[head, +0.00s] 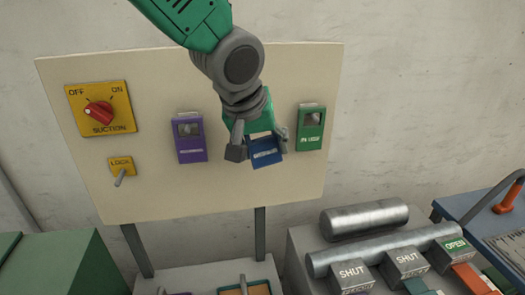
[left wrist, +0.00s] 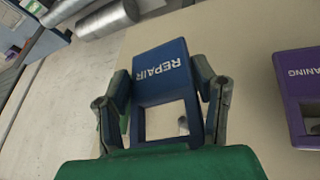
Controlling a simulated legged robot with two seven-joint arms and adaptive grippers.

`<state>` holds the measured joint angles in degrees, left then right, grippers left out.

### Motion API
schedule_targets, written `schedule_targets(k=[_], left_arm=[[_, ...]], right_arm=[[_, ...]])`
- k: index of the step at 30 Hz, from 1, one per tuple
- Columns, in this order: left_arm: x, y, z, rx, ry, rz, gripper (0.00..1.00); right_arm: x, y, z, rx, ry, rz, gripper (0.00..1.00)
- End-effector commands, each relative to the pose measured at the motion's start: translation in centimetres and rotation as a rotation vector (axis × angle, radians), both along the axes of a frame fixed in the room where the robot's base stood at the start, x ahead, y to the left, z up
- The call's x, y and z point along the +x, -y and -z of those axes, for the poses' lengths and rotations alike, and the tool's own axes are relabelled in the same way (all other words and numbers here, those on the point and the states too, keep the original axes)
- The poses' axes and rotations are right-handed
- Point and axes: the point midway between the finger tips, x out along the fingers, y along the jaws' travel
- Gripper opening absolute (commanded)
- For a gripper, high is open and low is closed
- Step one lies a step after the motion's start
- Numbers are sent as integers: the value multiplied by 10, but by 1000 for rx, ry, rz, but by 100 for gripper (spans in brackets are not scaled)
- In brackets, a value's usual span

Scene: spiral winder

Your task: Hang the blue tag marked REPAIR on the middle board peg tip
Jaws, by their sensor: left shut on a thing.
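The blue tag (head: 266,157) is held in front of the pale board, between the purple tag and the green tag. In the left wrist view the blue tag (left wrist: 161,62) reads REPAIR, upside down, and has a square window. My left gripper (head: 257,150) is shut on it, with one finger on each side edge; the gripper also shows in the left wrist view (left wrist: 164,100). A small pale piece shows at the window's right side, perhaps the middle peg tip; I cannot tell whether it passes through. In the head view, the gripper hides the middle peg. My right gripper is not in view.
A purple tag (head: 190,151) and a green tag (head: 310,138) hang on the board (head: 150,190) close on either side. A red suction knob (head: 99,113) and a lock switch (head: 121,176) are at left. Metal pipes (head: 365,218) and SHUT/OPEN blocks stand below right.

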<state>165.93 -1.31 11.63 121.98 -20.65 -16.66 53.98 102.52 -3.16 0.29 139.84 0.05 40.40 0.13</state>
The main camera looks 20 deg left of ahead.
Motion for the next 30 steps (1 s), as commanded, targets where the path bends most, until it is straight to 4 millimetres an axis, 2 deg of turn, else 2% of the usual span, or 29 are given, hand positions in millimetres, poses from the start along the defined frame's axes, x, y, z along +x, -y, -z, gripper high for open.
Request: schedule_targets(k=[15,30], left_arm=[[25,-24,4,-5,-1,-1,24],[47,-37,8,0,0,-1,24]], right_arm=[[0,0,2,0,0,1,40],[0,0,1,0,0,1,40]])
